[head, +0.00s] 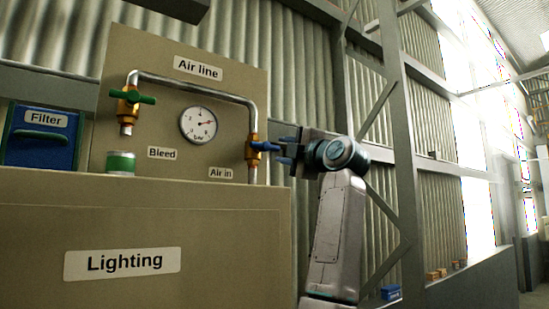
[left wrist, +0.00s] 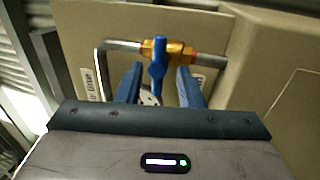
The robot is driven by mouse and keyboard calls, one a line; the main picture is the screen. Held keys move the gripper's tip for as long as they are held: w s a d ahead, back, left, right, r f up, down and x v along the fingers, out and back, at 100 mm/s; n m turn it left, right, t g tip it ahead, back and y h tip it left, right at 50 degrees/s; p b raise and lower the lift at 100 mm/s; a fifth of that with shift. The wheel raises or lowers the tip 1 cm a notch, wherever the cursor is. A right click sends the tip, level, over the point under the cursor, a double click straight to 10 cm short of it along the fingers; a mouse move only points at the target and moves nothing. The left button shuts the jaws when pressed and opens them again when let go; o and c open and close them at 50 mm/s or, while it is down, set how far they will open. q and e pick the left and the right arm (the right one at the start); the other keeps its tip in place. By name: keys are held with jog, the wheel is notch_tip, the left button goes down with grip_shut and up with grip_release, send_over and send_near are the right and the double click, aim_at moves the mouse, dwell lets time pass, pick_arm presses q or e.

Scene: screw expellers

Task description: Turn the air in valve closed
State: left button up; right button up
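The air in valve has a brass body (head: 252,150) on the right leg of the grey pipe, above the "Air in" label (head: 221,173). Its blue handle (head: 265,146) points right, across the pipe, toward my left gripper (head: 285,151). In the left wrist view, the blue handle (left wrist: 157,68) lies between the two blue fingers of my left gripper (left wrist: 159,84). The fingers are open, with a gap on each side of the handle. The brass body (left wrist: 172,51) is just beyond the fingertips. My right gripper is in neither view.
A bleed valve with a green handle (head: 140,97) is on the left leg of the pipe, above a green-banded cup (head: 121,163). A round gauge (head: 198,125) is on the panel (head: 225,90). The "Lighting" cabinet (head: 210,225) stands in front. A steel post (head: 400,130) is to the right.

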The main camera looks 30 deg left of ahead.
pick_arm(q)
jog(key=b+v, duration=0.1)
jog(key=v, duration=0.3)
dwell(0.4)
